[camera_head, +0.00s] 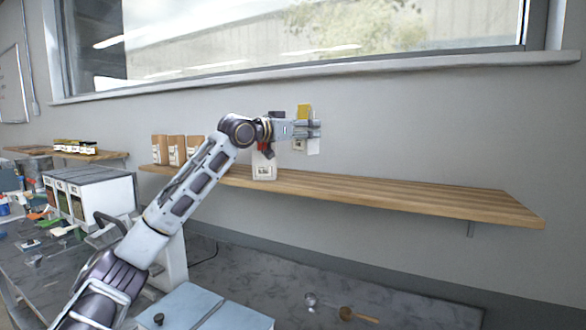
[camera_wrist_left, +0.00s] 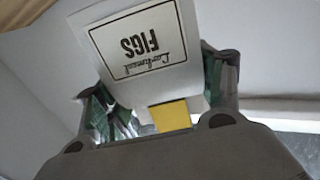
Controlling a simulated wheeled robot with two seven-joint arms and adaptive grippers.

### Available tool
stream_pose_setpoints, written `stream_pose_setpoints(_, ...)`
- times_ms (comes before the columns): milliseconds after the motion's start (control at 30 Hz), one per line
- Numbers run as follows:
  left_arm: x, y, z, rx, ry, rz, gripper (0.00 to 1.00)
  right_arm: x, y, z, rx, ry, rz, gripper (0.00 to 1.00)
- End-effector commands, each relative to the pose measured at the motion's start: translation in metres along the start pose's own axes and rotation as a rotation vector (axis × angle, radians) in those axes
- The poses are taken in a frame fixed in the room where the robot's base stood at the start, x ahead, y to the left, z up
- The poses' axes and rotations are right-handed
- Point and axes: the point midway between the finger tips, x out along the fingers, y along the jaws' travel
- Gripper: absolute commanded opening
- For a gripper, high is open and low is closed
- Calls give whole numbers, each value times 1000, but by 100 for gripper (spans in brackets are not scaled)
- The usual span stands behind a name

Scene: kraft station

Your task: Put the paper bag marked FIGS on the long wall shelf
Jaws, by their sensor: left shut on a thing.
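The paper bag marked FIGS (camera_wrist_left: 140,45) is white with a black-framed label and a yellow patch near its top; the label reads upside down in the left wrist view. My left gripper (camera_head: 308,130) is shut on this bag, and its fingers flank it in the left wrist view (camera_wrist_left: 160,105). In the head view the white lower part of the bag (camera_head: 313,147) shows under the fingers, above the long wall shelf (camera_head: 400,197), with grey wall visible between them. The fingers cover its middle. My right gripper is out of view.
A white labelled bag (camera_head: 264,167) stands on the shelf just left of the held bag. Several brown bags (camera_head: 177,150) stand at the shelf's left end. The shelf's right half is clear. A window sill (camera_head: 330,68) runs above.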

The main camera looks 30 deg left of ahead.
Motion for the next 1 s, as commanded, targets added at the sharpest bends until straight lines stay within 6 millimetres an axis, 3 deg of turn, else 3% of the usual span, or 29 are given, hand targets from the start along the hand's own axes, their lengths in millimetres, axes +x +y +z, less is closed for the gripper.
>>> stream_pose_setpoints(433, 0, -1, 49, -1, 0, -1, 35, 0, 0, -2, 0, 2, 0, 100)
stream_pose_setpoints(1000, 0, 0, 59, 0, 1, 0, 35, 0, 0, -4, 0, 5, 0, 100)
